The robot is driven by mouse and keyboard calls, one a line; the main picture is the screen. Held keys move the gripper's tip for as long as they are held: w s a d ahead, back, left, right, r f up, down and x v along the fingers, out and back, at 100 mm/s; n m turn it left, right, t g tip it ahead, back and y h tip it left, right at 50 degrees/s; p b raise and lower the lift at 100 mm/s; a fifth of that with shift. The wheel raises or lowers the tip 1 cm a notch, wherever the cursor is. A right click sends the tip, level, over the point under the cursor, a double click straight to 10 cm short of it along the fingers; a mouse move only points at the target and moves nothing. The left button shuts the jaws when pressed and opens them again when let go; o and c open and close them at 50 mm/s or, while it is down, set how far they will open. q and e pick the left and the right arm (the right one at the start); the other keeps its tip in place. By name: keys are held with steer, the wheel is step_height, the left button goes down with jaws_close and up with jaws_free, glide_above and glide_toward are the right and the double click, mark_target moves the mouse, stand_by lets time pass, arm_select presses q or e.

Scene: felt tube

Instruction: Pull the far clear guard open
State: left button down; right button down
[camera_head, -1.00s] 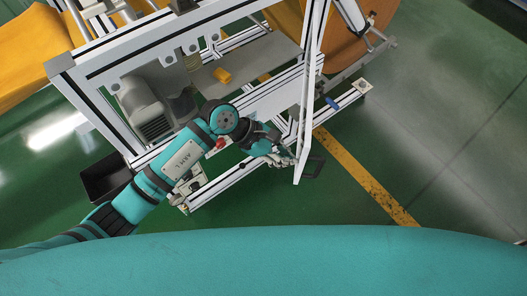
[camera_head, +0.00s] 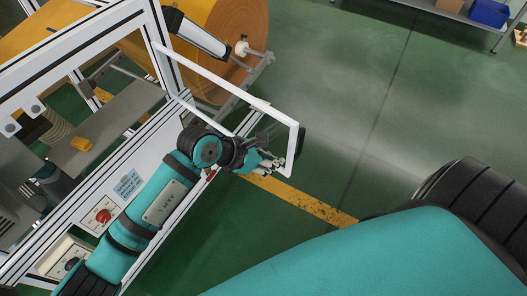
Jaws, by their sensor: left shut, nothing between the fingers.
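The clear guard (camera_head: 293,150) is a see-through panel in a white frame. It stands out to the right from the machine's white frame, at an angle to it. A dark handle (camera_head: 301,143) is on its outer end. My left gripper (camera_head: 279,164) is shut and empty at the guard's lower outer corner, close to the white end bar. I cannot tell whether it touches the bar. My right gripper is out of view.
The machine frame (camera_head: 92,30) fills the left, with an orange felt roll (camera_head: 230,35) behind it. A red button (camera_head: 103,215) is on its near side. Green floor with a yellow line (camera_head: 310,205) is clear to the right. A shelf (camera_head: 460,15) stands at the far right.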

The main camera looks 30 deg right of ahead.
arm_select(q)
steer(key=v, duration=1.1)
steer(key=shift+r, duration=0.4)
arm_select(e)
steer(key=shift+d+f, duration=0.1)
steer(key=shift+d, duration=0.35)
